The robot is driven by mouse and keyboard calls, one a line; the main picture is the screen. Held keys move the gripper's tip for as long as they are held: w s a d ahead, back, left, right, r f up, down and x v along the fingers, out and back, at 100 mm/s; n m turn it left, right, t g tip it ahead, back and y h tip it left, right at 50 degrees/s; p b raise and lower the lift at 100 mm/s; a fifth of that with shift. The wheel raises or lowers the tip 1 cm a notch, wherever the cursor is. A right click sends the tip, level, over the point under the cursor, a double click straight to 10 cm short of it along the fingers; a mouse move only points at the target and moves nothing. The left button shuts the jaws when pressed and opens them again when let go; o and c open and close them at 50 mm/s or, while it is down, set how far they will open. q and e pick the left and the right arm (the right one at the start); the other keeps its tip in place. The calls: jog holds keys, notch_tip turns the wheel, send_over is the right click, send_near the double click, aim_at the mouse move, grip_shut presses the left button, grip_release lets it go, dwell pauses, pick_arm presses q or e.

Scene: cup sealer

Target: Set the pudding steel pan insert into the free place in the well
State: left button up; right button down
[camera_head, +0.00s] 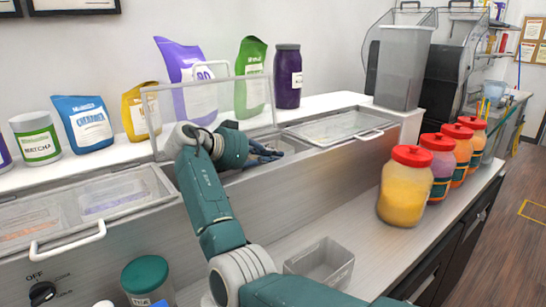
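The well (294,140) is an opening in the steel counter unit, under a raised clear lid (228,101). My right arm reaches across the front of the unit, and my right gripper (268,153) is low at the well opening. Its dark fingers are small and partly hidden by the wrist, so I cannot tell whether they are open or hold anything. I cannot make out a pudding pan in the well. A grey rectangular pan (322,264) sits on the lower counter, apart from the gripper; its contents are not clear. My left gripper is not in view.
Closed clear lids cover the right section (340,127) and the left section (75,215). Bags and jars line the back shelf. Several red- and orange-lidded jars, including a yellow one (403,190), stand at right. A green-lidded jar (147,278) stands at front left. Bare counter lies right of the grey pan.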

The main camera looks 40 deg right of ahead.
jog(key=c, duration=1.8)
grip_release()
jog(key=shift+r, duration=0.2)
jog(key=shift+c, duration=0.2)
jog(key=v, duration=1.2)
jog(key=shift+s, duration=0.1)
